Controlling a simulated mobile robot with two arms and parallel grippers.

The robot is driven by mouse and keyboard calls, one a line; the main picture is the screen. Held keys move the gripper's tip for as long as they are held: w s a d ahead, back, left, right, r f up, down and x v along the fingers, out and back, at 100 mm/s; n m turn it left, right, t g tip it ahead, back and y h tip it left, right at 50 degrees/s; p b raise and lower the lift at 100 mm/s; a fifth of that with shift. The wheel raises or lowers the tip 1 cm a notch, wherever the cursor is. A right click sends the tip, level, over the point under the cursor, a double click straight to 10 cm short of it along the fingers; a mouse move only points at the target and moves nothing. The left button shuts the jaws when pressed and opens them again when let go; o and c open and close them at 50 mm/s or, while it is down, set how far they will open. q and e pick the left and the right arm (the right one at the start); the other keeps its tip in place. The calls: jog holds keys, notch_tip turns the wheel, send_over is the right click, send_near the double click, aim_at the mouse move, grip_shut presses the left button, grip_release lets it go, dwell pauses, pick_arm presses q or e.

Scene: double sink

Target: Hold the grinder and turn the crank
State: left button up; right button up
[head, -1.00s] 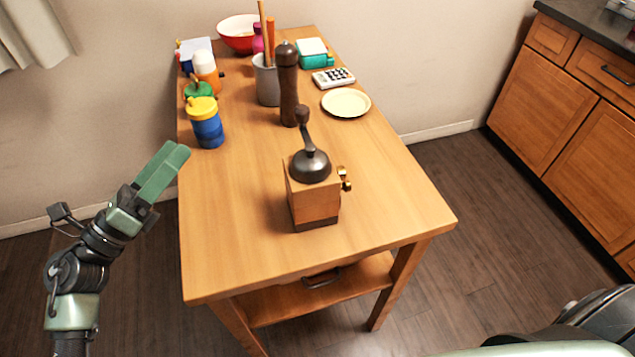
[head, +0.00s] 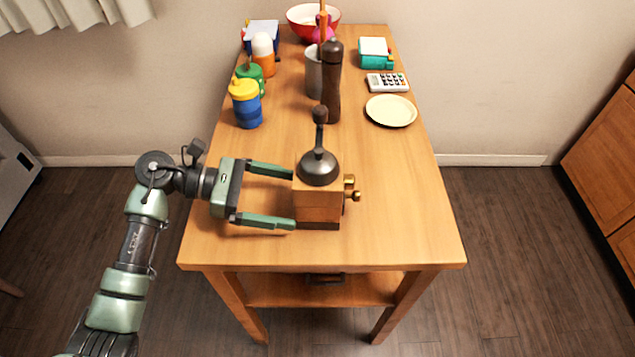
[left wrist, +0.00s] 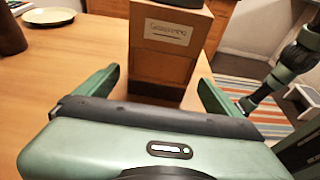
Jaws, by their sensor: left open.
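The grinder (head: 318,203) stands upright on the wooden table, a wooden box with a dark metal dome on top and brass knobs on its right side. Its crank (head: 319,130) rises from the dome and ends in a dark knob, pointing to the back. My left gripper (head: 281,198) is open at the grinder's left side, its fingertips close to the box. In the left wrist view the labelled box (left wrist: 168,50) lies ahead between the two open fingers, its top cut off by the frame. My right gripper is not in the head view.
A tall pepper mill (head: 332,85) and a grey utensil holder (head: 314,72) stand behind the grinder. A cream plate (head: 391,110) and a calculator (head: 388,82) lie back right. A blue and yellow cup (head: 246,104) stands back left. The table's front (head: 400,245) is clear.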

aim_at(312, 202)
pick_arm(q)
jog(key=b+x, duration=0.1)
jog(key=x, duration=0.3)
jog(key=shift+d+f, duration=0.1)
jog(key=shift+f, duration=0.05)
jog(key=shift+d+f+b, duration=0.1)
jog(key=shift+d+b, duration=0.4)
jog(key=shift+d, duration=0.5)
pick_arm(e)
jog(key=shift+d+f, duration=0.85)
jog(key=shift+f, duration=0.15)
pick_arm(q)
jog(key=c, duration=0.9)
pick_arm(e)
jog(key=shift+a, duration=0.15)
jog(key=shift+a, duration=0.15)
